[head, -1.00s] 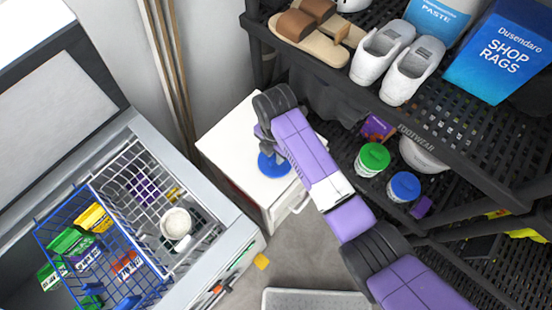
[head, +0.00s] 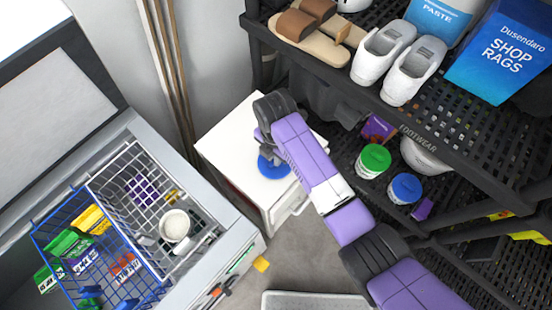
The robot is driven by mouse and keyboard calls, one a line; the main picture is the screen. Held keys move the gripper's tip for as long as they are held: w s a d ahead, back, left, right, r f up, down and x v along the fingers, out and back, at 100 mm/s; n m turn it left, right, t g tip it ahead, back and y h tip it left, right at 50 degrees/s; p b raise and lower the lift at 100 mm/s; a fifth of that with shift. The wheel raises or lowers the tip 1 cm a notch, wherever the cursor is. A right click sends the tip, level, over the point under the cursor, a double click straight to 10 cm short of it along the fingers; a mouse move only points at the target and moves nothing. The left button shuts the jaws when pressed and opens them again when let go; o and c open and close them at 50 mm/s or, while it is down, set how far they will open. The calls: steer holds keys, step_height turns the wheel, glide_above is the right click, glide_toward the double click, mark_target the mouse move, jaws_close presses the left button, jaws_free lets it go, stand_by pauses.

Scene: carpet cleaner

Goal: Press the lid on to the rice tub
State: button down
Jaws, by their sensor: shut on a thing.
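An open white tub (head: 174,226), which looks like the rice tub, stands in the wire basket inside the open freezer at the left. Its round top shows pale contents and no lid. A blue round lid (head: 273,168) is at the white cabinet's top, below my gripper (head: 268,155). My gripper points down and is shut on the lid, partly hidden by my own purple arm. I cannot tell whether the lid touches the cabinet top.
The white cabinet (head: 228,142) has free room on its top. A blue basket (head: 62,225) holds several packets in the freezer. A black shelf (head: 470,150) at the right holds shoes, boxes, a green-lidded tub (head: 374,157) and a blue-lidded tub (head: 405,187). A grey tray (head: 315,301) lies below.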

steer(key=shift+r+p, duration=0.8)
steer(key=shift+p, duration=0.05)
stand_by(0.3)
steer(key=shift+r+p, duration=1.65)
steer(key=shift+r, duration=0.1)
